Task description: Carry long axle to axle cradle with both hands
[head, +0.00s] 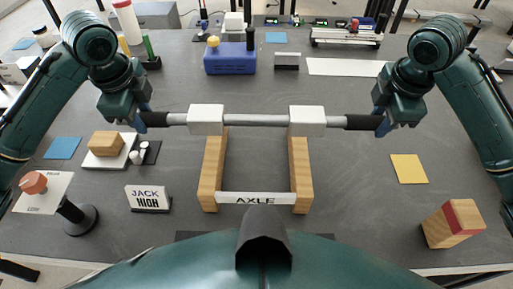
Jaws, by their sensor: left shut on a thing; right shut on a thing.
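The long axle (256,120) is a grey rod with black ends and two white blocks on it. It runs level across the middle of the head view. My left gripper (152,119) is shut on its left black end. My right gripper (382,123) is shut on its right black end. The axle cradle (213,172) has two wooden rails and a white front strip marked AXLE. The white blocks appear over the far ends of the rails. I cannot tell whether they touch the rails.
A wooden block with a red face (454,223) is at front right. A yellow square (408,168) lies at right. A blue box (230,62) stands behind. The table inside the cradle is clear.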

